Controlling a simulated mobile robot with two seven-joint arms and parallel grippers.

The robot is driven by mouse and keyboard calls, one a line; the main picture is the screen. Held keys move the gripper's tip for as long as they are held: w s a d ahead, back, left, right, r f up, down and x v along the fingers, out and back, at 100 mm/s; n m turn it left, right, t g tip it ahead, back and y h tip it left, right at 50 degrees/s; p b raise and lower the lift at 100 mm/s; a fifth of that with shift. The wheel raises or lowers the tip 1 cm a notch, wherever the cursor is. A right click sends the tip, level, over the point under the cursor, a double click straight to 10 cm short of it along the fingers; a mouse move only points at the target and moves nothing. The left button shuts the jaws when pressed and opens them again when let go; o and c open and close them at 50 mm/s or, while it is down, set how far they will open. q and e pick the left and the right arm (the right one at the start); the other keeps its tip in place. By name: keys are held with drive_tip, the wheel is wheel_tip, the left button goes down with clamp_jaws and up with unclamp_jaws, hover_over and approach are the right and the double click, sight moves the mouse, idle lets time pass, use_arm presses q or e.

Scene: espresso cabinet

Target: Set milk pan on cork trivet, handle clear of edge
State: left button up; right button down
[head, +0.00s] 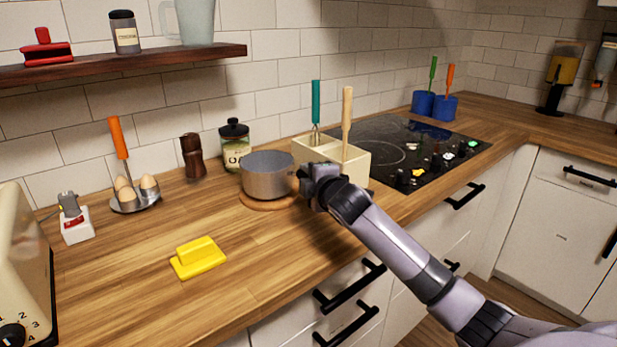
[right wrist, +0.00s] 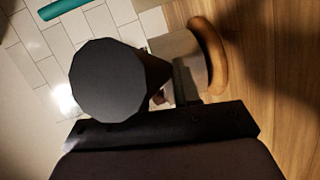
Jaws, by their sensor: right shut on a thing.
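The grey milk pan (head: 267,174) is upright over the round cork trivet (head: 262,204), whose front rim shows below it. The pan looks seated, but I cannot tell for sure whether its base touches the cork. My right gripper (head: 307,184) is shut at the pan's right side, on its handle, and mostly hides it. In the right wrist view the handle's dark end (right wrist: 108,78) is close to the camera, with part of the grey pan wall (right wrist: 178,58) and the trivet's curved edge (right wrist: 212,58) behind it. My left gripper is not in view.
A cream utensil box (head: 352,166) stands close right of the pan, before the black hob (head: 400,142). A glass jar (head: 235,146) and brown grinder (head: 192,156) stand behind left. A yellow butter dish (head: 198,256) lies front left. The counter between is clear.

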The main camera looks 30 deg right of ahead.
drive_tip(key=shift+f, duration=0.2)
idle(0.3)
drive_tip(key=c, duration=0.7)
unclamp_jaws()
drive_tip(key=shift+c, duration=0.2)
drive_tip(key=shift+f, duration=0.4)
drive_tip(key=v, duration=0.7)
drive_tip(key=shift+r+b, duration=0.3)
drive_tip(key=shift+b, duration=0.05)
drive_tip(key=shift+s+a, duration=0.1)
drive_tip(key=shift+s, duration=0.05)
